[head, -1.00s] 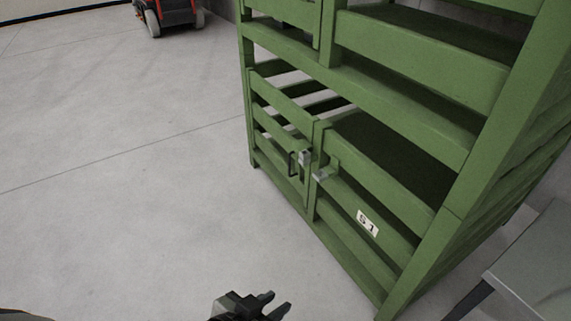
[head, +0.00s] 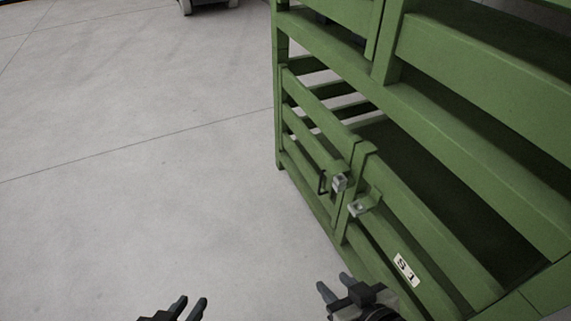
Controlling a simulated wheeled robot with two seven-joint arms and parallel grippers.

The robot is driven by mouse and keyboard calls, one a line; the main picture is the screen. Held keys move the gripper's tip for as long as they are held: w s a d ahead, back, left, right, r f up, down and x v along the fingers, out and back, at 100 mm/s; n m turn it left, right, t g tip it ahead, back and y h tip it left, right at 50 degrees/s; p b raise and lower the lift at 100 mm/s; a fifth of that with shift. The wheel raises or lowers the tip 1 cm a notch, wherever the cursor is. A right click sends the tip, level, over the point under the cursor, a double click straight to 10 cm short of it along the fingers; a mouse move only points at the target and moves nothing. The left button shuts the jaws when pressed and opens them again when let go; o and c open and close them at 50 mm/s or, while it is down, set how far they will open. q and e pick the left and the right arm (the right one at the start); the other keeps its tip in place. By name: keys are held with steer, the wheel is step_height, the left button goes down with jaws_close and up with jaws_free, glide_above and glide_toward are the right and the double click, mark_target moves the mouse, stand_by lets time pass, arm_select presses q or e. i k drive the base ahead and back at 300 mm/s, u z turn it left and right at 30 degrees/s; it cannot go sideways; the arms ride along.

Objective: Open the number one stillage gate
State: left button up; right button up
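The green stillage (head: 330,50) fills the right side of the head view. Its lower gate (head: 310,125) has slatted bars and is closed against the front post. A white label (head: 406,269), reading "S 1", is on the lower right panel. My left gripper (head: 188,308) is open and empty at the bottom edge. My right gripper (head: 335,285) is open and empty, in front of and below the latch, apart from the stillage.
Grey concrete floor (head: 130,130) lies open to the left and in front of the gate. A wheeled vehicle (head: 208,4) shows partly at the top edge, far off. The stillage's upper level overhangs at the right.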

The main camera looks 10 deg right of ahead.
mark_target(344, 141)
steer(key=z, duration=0.4)
steer(key=i, duration=0.9)
steer(key=z, duration=0.8)
